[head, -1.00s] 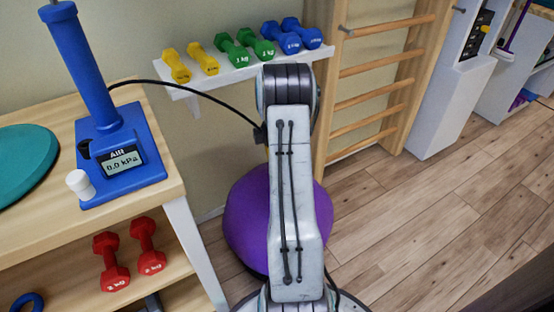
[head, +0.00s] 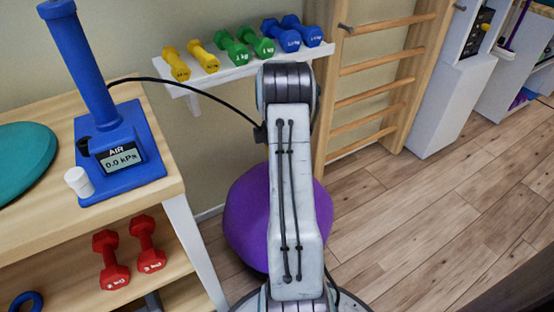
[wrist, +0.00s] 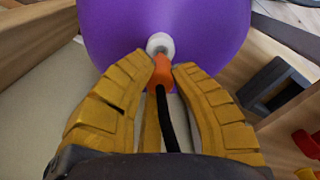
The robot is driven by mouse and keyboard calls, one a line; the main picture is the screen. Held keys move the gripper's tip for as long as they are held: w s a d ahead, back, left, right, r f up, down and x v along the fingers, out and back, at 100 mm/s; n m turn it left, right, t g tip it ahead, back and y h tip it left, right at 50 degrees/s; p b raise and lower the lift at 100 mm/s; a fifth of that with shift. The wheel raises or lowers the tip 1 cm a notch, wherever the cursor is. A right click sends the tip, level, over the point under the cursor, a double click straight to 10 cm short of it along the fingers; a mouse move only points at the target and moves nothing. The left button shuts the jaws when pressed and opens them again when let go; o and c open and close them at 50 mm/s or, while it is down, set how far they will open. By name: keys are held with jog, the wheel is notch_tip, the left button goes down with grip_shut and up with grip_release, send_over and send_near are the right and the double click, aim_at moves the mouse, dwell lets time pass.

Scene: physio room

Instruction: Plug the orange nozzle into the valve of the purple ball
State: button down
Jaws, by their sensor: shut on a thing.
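The purple ball (head: 242,225) rests low behind my arm in the head view, partly hidden by it. In the wrist view the purple ball (wrist: 215,25) fills the top, with its round white valve (wrist: 159,43) facing my gripper. My gripper (wrist: 164,66) has its yellow fingers shut on the orange nozzle (wrist: 162,72), with the black hose (wrist: 167,120) trailing back from it. The nozzle points at the valve, and its front end meets or overlaps the valve's lower edge in the picture. I cannot tell whether it is inside. My gripper is hidden in the head view.
The blue pump (head: 120,150) stands on a wooden table (head: 150,205) at left, its display reading 0.0 kPa. Its black hose (head: 185,84) runs to my arm. A dumbbell shelf (head: 240,70) and wall bars (head: 370,85) stand behind. Floor at right is clear.

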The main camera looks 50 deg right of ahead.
jog(key=shift+f+b, duration=0.6)
jog(key=shift+f, duration=0.65)
dwell(0.8)
jog(key=c, duration=1)
grip_release()
jog(key=shift+o, duration=0.3)
jog(key=shift+r, duration=0.2)
jog(key=shift+r+p, duration=2.9)
jog(key=shift+r, duration=0.45)
